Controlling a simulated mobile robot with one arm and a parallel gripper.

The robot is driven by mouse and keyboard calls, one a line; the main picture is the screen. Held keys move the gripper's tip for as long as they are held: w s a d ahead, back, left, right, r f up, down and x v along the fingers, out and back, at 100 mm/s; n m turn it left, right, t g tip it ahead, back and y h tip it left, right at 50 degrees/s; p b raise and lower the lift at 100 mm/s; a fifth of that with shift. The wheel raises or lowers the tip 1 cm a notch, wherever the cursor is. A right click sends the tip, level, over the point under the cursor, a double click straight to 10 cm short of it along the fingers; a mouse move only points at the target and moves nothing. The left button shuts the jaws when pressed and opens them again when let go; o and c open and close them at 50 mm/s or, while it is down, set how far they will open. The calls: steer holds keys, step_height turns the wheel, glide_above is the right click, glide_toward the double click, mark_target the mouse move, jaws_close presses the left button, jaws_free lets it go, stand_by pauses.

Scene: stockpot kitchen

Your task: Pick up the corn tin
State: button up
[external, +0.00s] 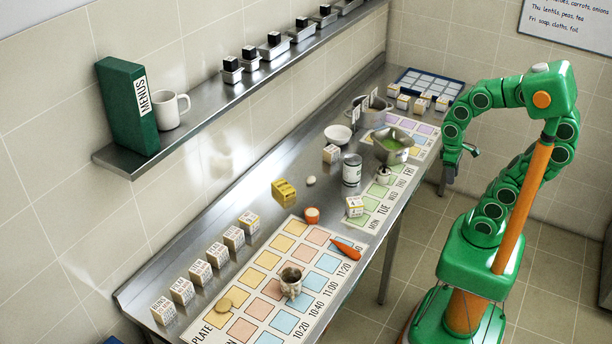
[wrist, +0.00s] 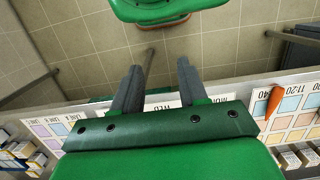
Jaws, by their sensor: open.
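The only tin I see is a silver cylinder with a pale label (external: 351,170). It stands upright on the steel counter in the external view, beside the weekday chart. Its lettering is too small to read, so I cannot confirm that it is corn. My gripper (external: 458,164) hangs by the counter's right edge, to the right of the tin and apart from it. The tin does not show in the wrist view.
Near the tin are a steel pan with green contents (external: 393,146), a white bowl (external: 338,134), a small pot (external: 384,172) and small boxes (external: 355,206). A wall shelf (external: 215,98) overhangs the back.

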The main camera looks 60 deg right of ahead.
steer(key=shift+o, duration=0.4)
steer(key=o, duration=1)
